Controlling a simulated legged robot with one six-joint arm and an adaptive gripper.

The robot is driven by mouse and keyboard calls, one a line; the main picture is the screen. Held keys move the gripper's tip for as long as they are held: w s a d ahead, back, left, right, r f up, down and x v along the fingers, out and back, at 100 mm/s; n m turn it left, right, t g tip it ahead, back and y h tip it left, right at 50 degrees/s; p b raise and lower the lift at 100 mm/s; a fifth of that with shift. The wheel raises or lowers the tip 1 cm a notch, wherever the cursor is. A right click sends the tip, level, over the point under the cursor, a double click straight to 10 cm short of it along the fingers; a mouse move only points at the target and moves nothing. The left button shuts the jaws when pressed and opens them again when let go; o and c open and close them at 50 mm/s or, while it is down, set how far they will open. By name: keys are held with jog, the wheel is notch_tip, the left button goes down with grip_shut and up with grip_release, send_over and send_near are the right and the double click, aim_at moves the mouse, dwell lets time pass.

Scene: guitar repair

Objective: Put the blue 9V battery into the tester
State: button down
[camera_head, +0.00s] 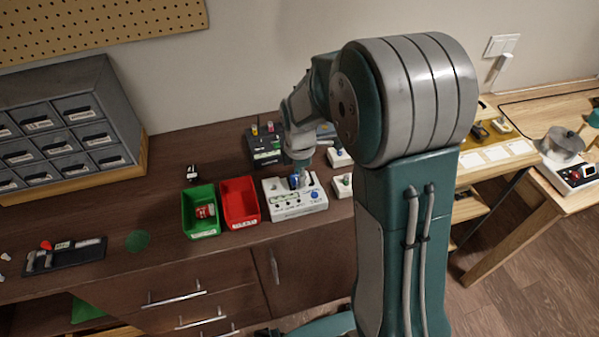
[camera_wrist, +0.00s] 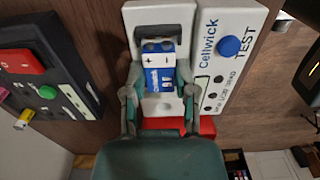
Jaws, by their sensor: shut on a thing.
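The blue and white 9V battery (camera_wrist: 158,80) is between the two fingers of my gripper (camera_wrist: 160,72) in the wrist view, its terminal end with plus and minus marks facing the top. The white tester (camera_wrist: 222,75), marked Cellwick TEST with a blue button, lies under it. The battery is over the tester's bay (camera_wrist: 165,28); I cannot tell whether it touches the bay floor. In the head view my gripper (camera_head: 299,163) points down at the back of the tester (camera_head: 297,204), and a bit of blue battery (camera_head: 294,181) shows there.
A red bin (camera_head: 240,204) stands just left of the tester, and a green bin (camera_head: 201,212) holding a red item is beyond it. A dark device (camera_head: 264,147) stands behind. White blocks (camera_head: 342,185) sit close on the right.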

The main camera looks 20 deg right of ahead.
jog(key=shift+a+f, duration=0.1)
jog(key=shift+f, duration=0.2)
jog(key=shift+c, duration=1.6)
grip_release()
jog(key=o, duration=0.3)
jog(key=shift+r, duration=0.15)
jog(key=shift+r, duration=3.35)
